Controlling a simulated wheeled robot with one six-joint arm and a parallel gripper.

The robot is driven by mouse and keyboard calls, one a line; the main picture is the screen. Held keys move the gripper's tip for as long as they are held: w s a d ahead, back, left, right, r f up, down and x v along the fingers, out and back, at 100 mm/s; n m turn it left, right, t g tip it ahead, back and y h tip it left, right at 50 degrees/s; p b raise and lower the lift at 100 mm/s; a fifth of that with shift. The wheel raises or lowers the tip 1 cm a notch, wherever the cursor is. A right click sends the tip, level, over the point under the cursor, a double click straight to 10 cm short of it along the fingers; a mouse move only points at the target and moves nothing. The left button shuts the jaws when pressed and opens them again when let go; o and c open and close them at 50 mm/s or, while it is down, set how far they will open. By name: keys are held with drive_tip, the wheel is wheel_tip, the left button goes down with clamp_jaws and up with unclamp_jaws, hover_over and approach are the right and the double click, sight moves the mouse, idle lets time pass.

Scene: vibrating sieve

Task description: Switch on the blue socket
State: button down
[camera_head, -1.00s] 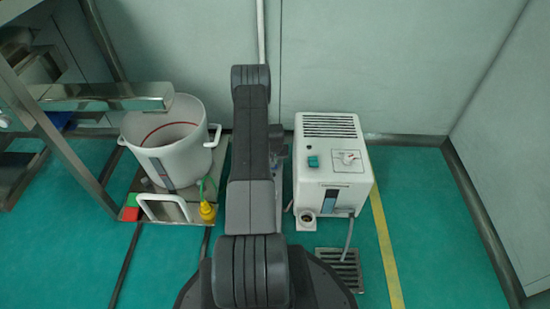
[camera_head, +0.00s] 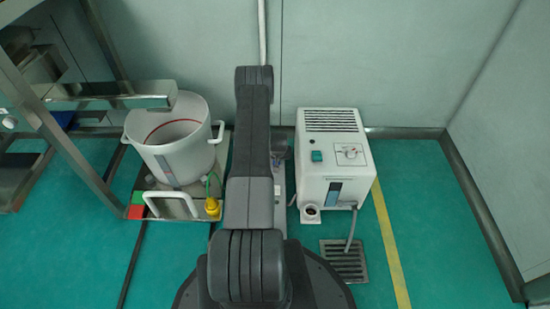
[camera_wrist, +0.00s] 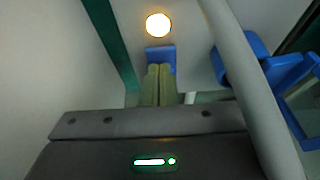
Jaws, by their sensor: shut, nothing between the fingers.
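In the wrist view my gripper (camera_wrist: 157,72) shows as two pale yellow-green fingers side by side, shut and empty. A small blue block (camera_wrist: 161,54), perhaps the blue socket, is right at the fingertips and partly covered by them. I cannot tell whether they touch. A round glowing yellow-white light (camera_wrist: 158,25) is just beyond it on the pale surface. In the head view my arm hides the gripper, and no blue socket can be made out.
In the wrist view a grey pipe (camera_wrist: 238,75) crosses close on the right, with blue brackets (camera_wrist: 236,62) beside it. In the head view a white bucket (camera_head: 170,150) stands left of my arm and a white machine (camera_head: 335,170) right of it. Green floor is clear farther right.

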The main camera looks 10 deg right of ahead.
drive_tip(key=shift+w+d+r+b, duration=0.15)
drive_tip(key=shift+w+b, duration=0.55)
drive_tip(key=shift+b, duration=0.05)
drive_tip(key=shift+r, duration=0.1)
drive_tip(key=shift+r, duration=0.25)
drive_tip(key=v, duration=0.1)
drive_tip(key=p+v, duration=0.1)
drive_tip(key=v, duration=0.1)
drive_tip(key=p+v, duration=0.1)
drive_tip(key=shift+w+r, duration=0.25)
drive_tip(key=shift+r, duration=0.2)
drive_tip(key=s+a+r+p, duration=0.1)
drive_tip(key=s+r+p, duration=0.1)
drive_tip(key=s+r, duration=0.3)
drive_tip(key=shift+w+p+v, duration=0.2)
drive_tip(key=shift+p+v, duration=0.15)
drive_tip(key=shift+v, duration=0.6)
